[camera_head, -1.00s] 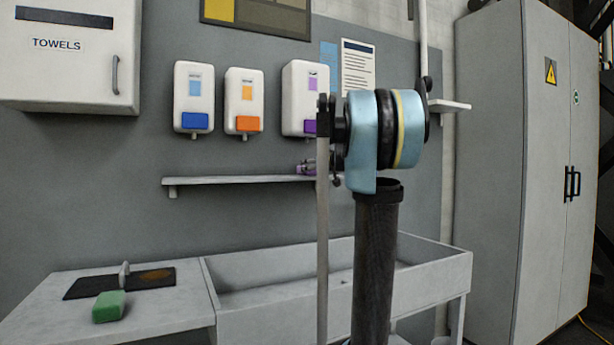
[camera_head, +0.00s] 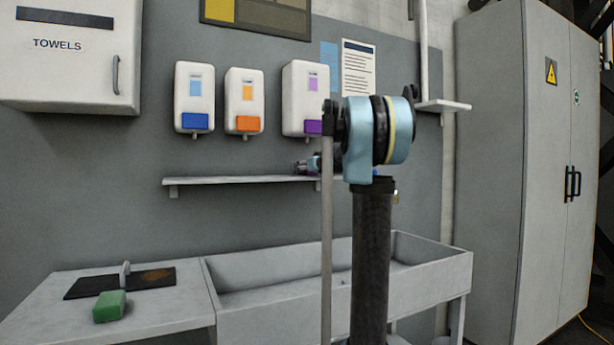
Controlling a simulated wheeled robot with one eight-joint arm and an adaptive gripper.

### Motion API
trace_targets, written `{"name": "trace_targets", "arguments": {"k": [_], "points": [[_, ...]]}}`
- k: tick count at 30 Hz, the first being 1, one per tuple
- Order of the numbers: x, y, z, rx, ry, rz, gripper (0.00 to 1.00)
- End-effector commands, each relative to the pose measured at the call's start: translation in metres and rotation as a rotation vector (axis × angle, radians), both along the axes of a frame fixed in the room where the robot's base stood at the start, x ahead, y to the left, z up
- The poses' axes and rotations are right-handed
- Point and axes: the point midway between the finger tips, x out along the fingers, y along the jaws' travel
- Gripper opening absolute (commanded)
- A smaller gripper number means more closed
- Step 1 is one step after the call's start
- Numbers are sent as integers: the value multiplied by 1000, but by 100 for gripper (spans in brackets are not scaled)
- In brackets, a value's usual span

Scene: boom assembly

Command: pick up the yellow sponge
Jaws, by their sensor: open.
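I cannot see a yellow sponge in this view. A green sponge-like block (camera_head: 110,306) lies on the grey counter left of the sink, at the front edge of a dark mat. My arm stands in the middle of the view, with a light blue joint on a dark link. What looks like my gripper (camera_head: 302,167) shows small behind the arm, pointing left near the wall shelf. It is open, and no object is visible in it. Much of it is hidden by my arm.
The dark mat (camera_head: 87,287) has a brown patch and a small grey upright piece. A sink basin (camera_head: 258,312) adjoins the counter. A wall shelf (camera_head: 225,181) runs below several dispensers (camera_head: 194,87). A tall grey cabinet (camera_head: 500,180) stands at right.

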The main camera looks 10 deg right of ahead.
Motion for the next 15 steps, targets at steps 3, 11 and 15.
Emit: {"name": "trace_targets", "arguments": {"k": [3, 11, 15], "points": [[0, -1, 0, 0, 0, 0, 66], [0, -1, 0, 0, 0, -1, 35], [0, -2, 0, 0, 0, -1, 32]]}}
